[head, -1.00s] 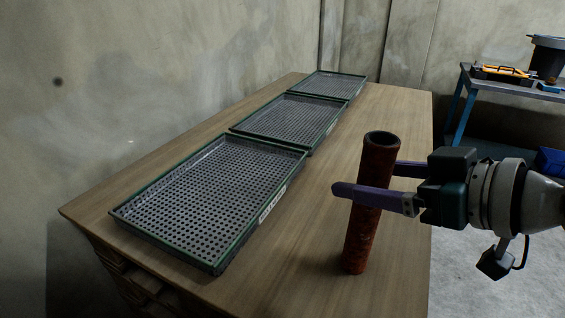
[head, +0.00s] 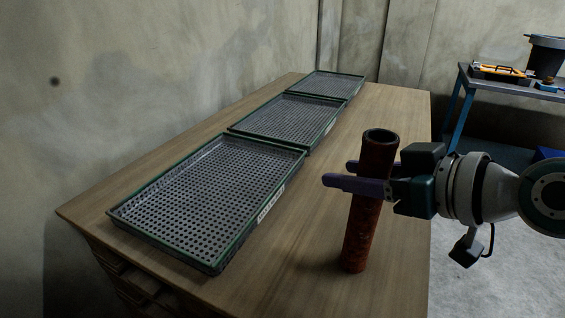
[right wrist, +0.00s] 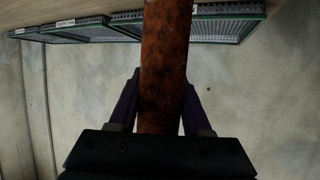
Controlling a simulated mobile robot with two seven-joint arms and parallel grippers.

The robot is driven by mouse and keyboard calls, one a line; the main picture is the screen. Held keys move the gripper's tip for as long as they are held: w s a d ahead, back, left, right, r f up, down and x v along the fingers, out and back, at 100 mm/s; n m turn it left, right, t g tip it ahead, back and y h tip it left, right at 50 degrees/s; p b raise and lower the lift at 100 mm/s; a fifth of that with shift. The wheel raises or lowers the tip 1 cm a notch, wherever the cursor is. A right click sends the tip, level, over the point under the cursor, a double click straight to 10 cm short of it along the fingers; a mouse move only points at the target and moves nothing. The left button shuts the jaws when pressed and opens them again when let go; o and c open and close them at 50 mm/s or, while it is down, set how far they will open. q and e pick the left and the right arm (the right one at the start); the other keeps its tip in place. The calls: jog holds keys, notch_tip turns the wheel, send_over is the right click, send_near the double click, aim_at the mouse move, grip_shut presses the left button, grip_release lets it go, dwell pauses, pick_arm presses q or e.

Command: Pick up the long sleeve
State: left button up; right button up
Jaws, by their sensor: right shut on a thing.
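The long sleeve (head: 363,232) is a rusty red-brown hollow tube, near upright with a slight tilt, at the right side of the wooden table. Its open dark end faces up. Its lower end is at the tabletop; I cannot tell whether it touches. My right gripper (head: 345,176) reaches in from the right and is shut on the sleeve's upper half, one purple finger on each side. In the right wrist view the sleeve (right wrist: 165,65) runs between the two fingers (right wrist: 160,100). My left gripper is not in view.
Three empty perforated trays with green rims stand in a row on the table (head: 300,235): the near tray (head: 205,195), the middle tray (head: 290,118) and the far tray (head: 330,84). A blue-legged cart (head: 462,85) with an orange-topped case (head: 498,73) and a dark bucket (head: 547,58) stands at back right.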

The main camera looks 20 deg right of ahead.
grip_shut()
dwell(0.6)
jog(key=shift+r, duration=0.2)
